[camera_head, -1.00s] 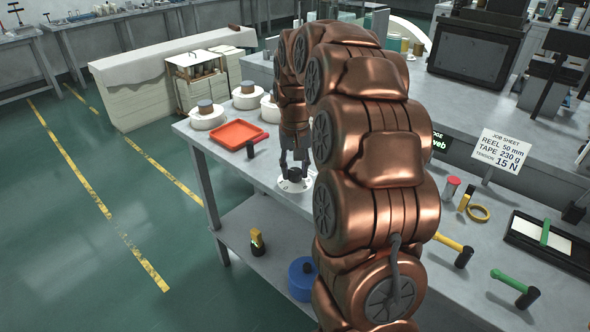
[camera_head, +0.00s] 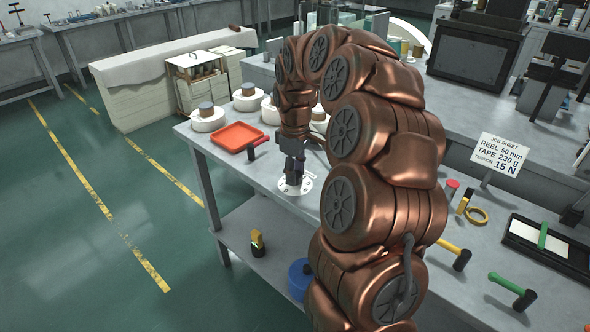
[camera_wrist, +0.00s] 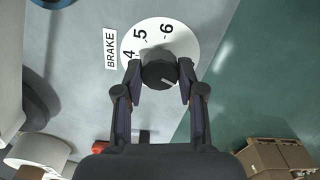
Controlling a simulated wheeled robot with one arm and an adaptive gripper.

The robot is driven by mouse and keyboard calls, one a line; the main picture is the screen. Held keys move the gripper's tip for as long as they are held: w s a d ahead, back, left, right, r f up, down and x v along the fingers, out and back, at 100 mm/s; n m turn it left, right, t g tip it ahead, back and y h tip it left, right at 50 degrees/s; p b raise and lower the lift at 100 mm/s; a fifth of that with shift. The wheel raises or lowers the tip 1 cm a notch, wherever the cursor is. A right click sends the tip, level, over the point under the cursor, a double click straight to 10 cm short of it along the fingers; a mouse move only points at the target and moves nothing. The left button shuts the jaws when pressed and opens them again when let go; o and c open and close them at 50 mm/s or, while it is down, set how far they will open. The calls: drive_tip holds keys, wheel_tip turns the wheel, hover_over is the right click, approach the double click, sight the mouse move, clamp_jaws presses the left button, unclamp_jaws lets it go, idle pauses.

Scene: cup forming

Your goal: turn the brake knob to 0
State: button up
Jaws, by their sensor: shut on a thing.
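The brake knob (camera_wrist: 159,72) is a dark round knob with a pale pointer line. It sits on a white dial plate (camera_wrist: 172,34) with a "BRAKE" label (camera_wrist: 110,48) beside it. The numbers 4, 5 and 6 show on the dial; the gripper and knob hide other marks. The pointer line lies on the side toward my gripper, pointing right in the wrist view. My gripper (camera_wrist: 160,84) has its two fingers on either side of the knob, shut on it. In the head view the dial plate (camera_head: 305,186) shows at the table edge beneath my gripper (camera_head: 293,178).
An orange tray (camera_head: 237,137) and a dark upright peg (camera_head: 251,153) stand left of the dial. White reels (camera_head: 207,121) stand behind. A job sheet sign (camera_head: 500,150), a yellow-handled tool (camera_head: 452,252) and a green-handled tool (camera_head: 506,284) are on the right of the table.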

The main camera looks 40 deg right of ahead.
drive_tip(key=shift+n+p, duration=0.5)
drive_tip(key=shift+n, duration=1.5)
drive_tip(key=o, duration=1.1)
drive_tip(key=shift+o, duration=0.2)
drive_tip(key=shift+r, duration=0.1)
wheel_tip(320, 180, up, 12)
